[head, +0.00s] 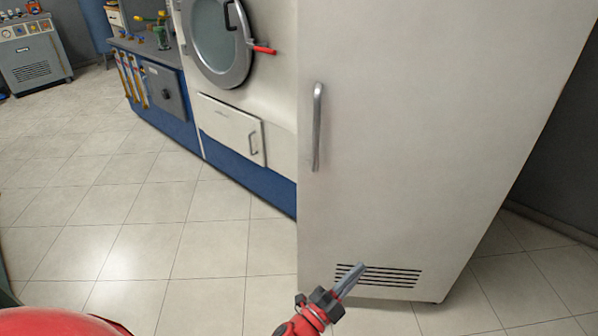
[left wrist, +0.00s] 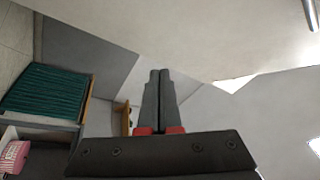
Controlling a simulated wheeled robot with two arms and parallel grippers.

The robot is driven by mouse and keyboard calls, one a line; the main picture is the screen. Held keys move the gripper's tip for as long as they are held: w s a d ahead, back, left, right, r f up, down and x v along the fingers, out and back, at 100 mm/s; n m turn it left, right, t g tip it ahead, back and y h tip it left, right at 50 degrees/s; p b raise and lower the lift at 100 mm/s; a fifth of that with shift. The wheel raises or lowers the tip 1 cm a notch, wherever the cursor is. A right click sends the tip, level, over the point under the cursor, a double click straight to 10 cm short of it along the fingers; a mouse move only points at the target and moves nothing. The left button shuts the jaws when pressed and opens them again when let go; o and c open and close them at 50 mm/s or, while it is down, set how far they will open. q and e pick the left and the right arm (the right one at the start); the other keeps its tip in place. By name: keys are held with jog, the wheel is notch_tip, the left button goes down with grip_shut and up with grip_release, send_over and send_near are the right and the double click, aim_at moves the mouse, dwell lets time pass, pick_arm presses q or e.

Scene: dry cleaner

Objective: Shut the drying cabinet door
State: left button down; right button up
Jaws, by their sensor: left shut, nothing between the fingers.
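The drying cabinet door (head: 420,130) is a tall white panel filling the right of the head view. It has a vertical metal handle (head: 317,127) near its left edge and dark vent slots (head: 390,276) low down. No gap shows along its edges from here, so I cannot tell whether it is fully shut. My left gripper (head: 359,268) is shut and empty, in front of the vent slots; I cannot tell if it touches the panel. In the left wrist view its closed fingers (left wrist: 160,76) point toward a pale panel (left wrist: 200,30). My right gripper is out of view.
A washing machine with a round door (head: 220,42) and a red-tipped lever (head: 264,49) stands left of the cabinet. A blue-based counter (head: 150,70) lies beyond. Tiled floor (head: 120,220) is clear at left. The left wrist view shows a shelf with green cloth (left wrist: 48,93).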

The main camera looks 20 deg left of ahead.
pick_arm(q)
jog(key=w+a+r+g+y+p, duration=0.1)
jog(key=w+a+y+p, duration=0.35)
jog(key=a+y, duration=0.25)
jog(key=n+y+p, duration=0.1)
jog(key=y+p, duration=0.1)
jog(key=y, duration=0.5)
send_near(307, 178)
jog(key=shift+g, duration=0.3)
jog(key=x, duration=0.6)
jog(key=shift+b, duration=0.3)
jog(key=shift+w+r, duration=0.2)
jog(key=shift+w, duration=0.25)
